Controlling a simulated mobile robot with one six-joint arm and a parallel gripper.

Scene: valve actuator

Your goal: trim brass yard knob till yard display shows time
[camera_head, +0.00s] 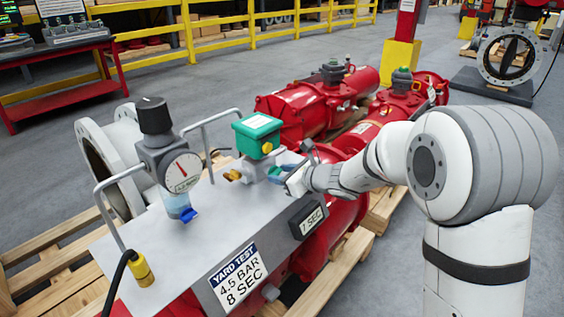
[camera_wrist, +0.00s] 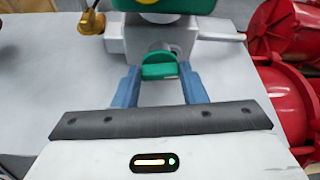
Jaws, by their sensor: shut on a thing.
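The yard display (camera_head: 309,220) is a dark box on the front of the grey panel and reads "1 SEC". A brass fitting (camera_head: 234,174), probably the brass knob, sticks out left of the valve block under the green-topped unit (camera_head: 258,133). It also shows at upper left in the wrist view (camera_wrist: 92,22). My gripper (camera_head: 282,175) is at the right side of that block. In the wrist view, my gripper's blue fingers (camera_wrist: 160,76) are shut on a green tab (camera_wrist: 159,67) on the block's front, not on the brass fitting. The fingertips are partly hidden.
A yard test label (camera_head: 239,279) reads "4.5 BAR 8 SEC". A gauge (camera_head: 182,172) with a black knob (camera_head: 154,114) and metal handles stand on the panel (camera_head: 170,250). Red cylinders (camera_head: 310,105) lie behind, on wooden pallets.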

